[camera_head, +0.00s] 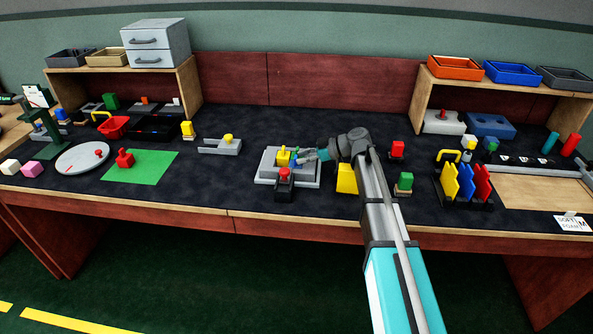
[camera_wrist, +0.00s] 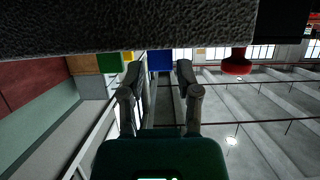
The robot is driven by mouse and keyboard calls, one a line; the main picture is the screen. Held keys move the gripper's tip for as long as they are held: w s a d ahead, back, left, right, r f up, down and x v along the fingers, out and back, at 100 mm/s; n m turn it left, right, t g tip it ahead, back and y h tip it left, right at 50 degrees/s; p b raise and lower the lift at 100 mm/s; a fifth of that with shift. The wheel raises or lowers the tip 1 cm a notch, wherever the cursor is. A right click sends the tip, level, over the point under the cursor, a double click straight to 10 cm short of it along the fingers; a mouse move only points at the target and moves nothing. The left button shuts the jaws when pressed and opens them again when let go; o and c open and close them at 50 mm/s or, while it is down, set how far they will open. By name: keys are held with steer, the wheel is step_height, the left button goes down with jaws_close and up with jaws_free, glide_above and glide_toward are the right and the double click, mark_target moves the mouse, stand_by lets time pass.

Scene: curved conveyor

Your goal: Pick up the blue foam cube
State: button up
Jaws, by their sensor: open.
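A blue block (camera_wrist: 160,61), which I take for the blue foam cube, shows in the wrist view ahead of my gripper (camera_wrist: 156,75), in line with the gap between the two fingers. The fingers are apart, with nothing clearly held between them. In the head view, a small bit of blue (camera_head: 295,150) shows beside a yellow block (camera_head: 283,158) on a grey fixture (camera_head: 269,178). My gripper (camera_head: 306,157) reaches in low from the right, close to that blue. The view does not settle whether it touches.
A red knob on a dark block (camera_head: 284,174) stands in front of the fixture. A larger yellow block (camera_head: 346,180) stands right of it, near my arm. In the wrist view, a green block (camera_wrist: 109,62) and a red knob (camera_wrist: 237,63) flank the blue block.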

steer(key=shift+b+x, duration=0.3)
steer(key=shift+x, duration=1.05)
steer(key=c, duration=0.4)
